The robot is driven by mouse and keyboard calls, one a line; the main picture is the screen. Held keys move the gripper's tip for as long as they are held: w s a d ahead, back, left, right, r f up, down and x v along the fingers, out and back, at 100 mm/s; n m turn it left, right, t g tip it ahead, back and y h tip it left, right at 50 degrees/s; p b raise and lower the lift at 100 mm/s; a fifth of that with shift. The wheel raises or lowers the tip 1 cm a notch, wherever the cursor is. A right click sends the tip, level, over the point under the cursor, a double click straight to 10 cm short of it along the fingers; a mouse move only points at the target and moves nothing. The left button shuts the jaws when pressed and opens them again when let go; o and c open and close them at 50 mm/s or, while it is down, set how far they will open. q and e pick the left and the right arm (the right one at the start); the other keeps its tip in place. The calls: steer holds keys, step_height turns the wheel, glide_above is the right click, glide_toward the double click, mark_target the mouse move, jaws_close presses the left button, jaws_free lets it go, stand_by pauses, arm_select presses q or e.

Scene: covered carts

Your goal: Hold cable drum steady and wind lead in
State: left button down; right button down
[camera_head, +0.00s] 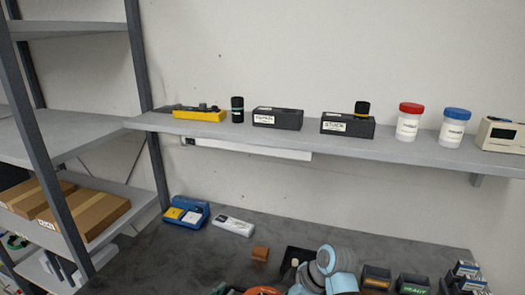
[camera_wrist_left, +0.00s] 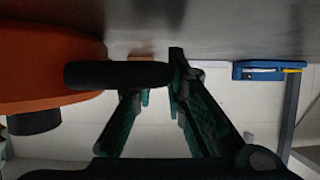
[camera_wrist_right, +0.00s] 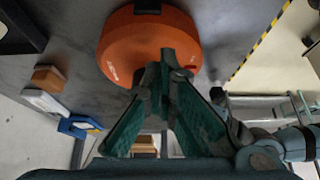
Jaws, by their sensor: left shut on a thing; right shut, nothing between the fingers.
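The cable drum (camera_head: 263,291) is orange and mostly cut off at the bottom of the head view. Its orange body (camera_wrist_left: 45,65) fills the left side of the left wrist view, with a black handle (camera_wrist_left: 110,75) sticking out from it. My left gripper (camera_wrist_left: 160,78) is shut on this handle. In the right wrist view the drum (camera_wrist_right: 125,50) lies on the dark bench top, a black part (camera_wrist_right: 147,7) at its far edge. My right gripper (camera_wrist_right: 165,62) is shut and empty, its tips in front of the drum; I cannot tell whether they touch it. No lead can be made out.
A brown block (camera_head: 260,254), a white case (camera_head: 233,226) and a blue case (camera_head: 187,212) lie behind on the bench. Dark labelled bins (camera_head: 376,277) stand to the right. A shelf (camera_head: 215,130) with boxes and jars runs above. Bare bench (camera_head: 170,260) lies to the left.

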step_height(320, 180, up, 6)
stand_by(0.4)
steer(key=shift+w+d+f, duration=0.1)
steer(key=shift+w+f, duration=0.3)
steer(key=shift+f, duration=0.6)
steer(key=shift+w+d+f, duration=0.1)
steer(key=shift+w+f, duration=0.25)
steer(key=shift+f, duration=0.7)
steer(key=shift+w+f, duration=0.4)
steer(key=shift+f, duration=0.6)
steer(key=shift+a, duration=0.25)
steer(key=shift+s+a, duration=0.1)
steer(key=shift+s, duration=0.15)
steer(key=shift+s+a, duration=0.15)
steer(key=shift+s, duration=0.4)
steer(key=shift+s, duration=0.1)
